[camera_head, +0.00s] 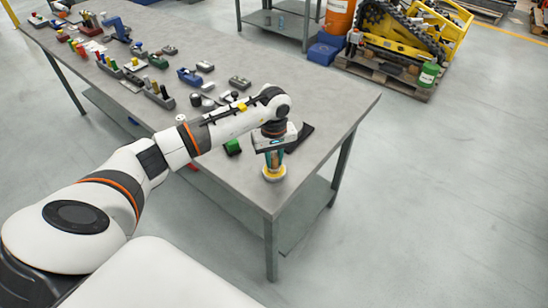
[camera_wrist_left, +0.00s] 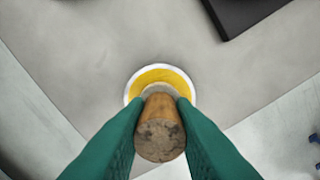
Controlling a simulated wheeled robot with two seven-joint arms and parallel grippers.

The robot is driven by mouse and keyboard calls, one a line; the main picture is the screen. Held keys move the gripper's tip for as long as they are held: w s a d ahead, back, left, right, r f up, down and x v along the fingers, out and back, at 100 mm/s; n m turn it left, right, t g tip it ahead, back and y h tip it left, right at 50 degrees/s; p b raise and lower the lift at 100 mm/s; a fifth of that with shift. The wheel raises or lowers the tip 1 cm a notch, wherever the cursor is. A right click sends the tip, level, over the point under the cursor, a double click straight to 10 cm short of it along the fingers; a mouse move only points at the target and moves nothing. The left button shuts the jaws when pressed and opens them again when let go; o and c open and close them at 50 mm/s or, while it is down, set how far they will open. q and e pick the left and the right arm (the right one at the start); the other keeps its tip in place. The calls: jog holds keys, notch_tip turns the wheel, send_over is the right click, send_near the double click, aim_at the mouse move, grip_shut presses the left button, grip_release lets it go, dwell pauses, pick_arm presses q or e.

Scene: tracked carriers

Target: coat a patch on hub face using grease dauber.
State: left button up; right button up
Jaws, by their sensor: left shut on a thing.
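My left gripper (camera_head: 273,157) points straight down near the front right corner of the grey workbench. Its teal fingers (camera_wrist_left: 160,140) are shut on the grease dauber (camera_wrist_left: 160,138), whose round brown wooden handle end faces the wrist camera. A round yellow disc with a white rim (camera_wrist_left: 159,72) shows directly beyond the dauber. It also shows in the head view (camera_head: 274,176) just below the fingertips. The dauber's tip is hidden, so I cannot tell whether it touches the disc. I cannot pick out the hub face for sure. My right gripper is not in view.
The workbench (camera_head: 330,110) has free room at its right end. Several tools and holders stand farther back left. A yellow tracked machine (camera_head: 405,35) stands on a pallet beyond.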

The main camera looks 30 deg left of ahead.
aim_at(275, 156)
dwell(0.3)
pick_arm(q)
jog(key=shift+r+p, duration=0.55)
jog(key=shift+r, duration=0.25)
jog(key=shift+r+p, duration=1.25)
jog(key=shift+r, duration=1.45)
jog(key=shift+d, duration=0.2)
jog(key=s+d+r+m, duration=0.2)
jog(key=s+d+m, duration=0.3)
jog(key=s+d, duration=0.1)
jog(key=s+d+r+m+b, duration=0.1)
jog(key=s+d+r+m, duration=0.2)
jog(key=s+d+m, duration=0.2)
jog(key=s+d, duration=0.2)
jog(key=s, duration=0.2)
jog(key=shift+r, duration=0.15)
